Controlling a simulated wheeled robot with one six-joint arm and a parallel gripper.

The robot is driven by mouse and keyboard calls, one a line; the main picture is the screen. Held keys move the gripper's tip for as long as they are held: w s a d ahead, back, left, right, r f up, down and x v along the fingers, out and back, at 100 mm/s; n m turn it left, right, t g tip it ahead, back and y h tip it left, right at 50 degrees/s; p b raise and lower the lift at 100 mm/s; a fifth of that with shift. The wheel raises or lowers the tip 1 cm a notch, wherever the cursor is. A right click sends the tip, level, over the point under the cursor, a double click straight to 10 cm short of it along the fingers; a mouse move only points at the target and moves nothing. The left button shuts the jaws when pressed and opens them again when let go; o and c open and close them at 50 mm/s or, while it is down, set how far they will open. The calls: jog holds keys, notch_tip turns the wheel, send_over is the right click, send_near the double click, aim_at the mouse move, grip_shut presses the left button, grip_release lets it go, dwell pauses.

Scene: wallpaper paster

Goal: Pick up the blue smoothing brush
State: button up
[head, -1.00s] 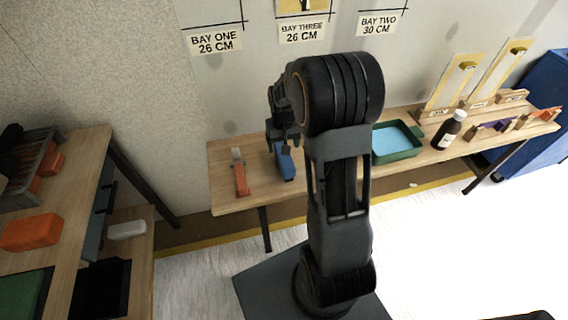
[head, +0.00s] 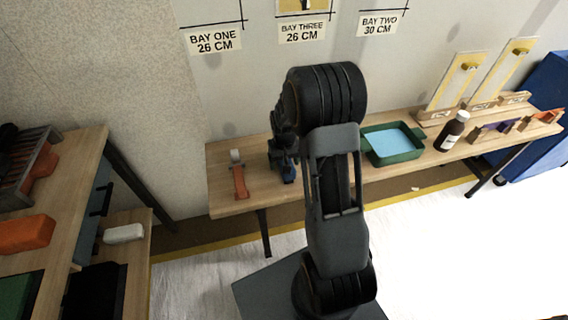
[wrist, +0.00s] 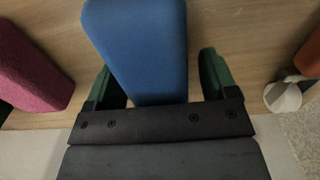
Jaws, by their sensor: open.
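The blue smoothing brush (wrist: 140,45) lies on the wooden bench, seen from close above in the wrist view. Its near end is between the two green fingers of my gripper (wrist: 160,80), one on each side. My gripper is open, and a gap shows between the brush and the right finger; the left finger is closer to it. In the head view only a small part of the blue brush (head: 288,174) shows below my gripper (head: 280,160), and my arm hides the rest.
An orange-handled tool (head: 239,178) lies left of the brush and shows in the wrist view at right. A magenta block (wrist: 30,75) lies at left there. A green tray (head: 395,158) with blue liquid and a brown bottle (head: 452,130) stand farther right on the bench (head: 228,207).

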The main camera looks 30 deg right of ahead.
jog(key=c, duration=1.2)
jog(key=shift+o, duration=0.2)
jog(key=shift+r, duration=0.1)
jog(key=shift+r, duration=0.55)
notch_tip(320, 180, up, 2)
jog(key=shift+r+p, duration=0.25)
jog(key=shift+p, duration=0.3)
jog(key=s+d+r+p, duration=0.1)
jog(key=s+d+r, duration=0.2)
jog(key=s, duration=0.3)
jog(key=s+d+r+p, duration=0.2)
jog(key=s+d+r, duration=0.1)
jog(key=s+r, duration=0.3)
jog(key=shift+s+d+r, duration=0.15)
jog(key=shift+d, duration=0.25)
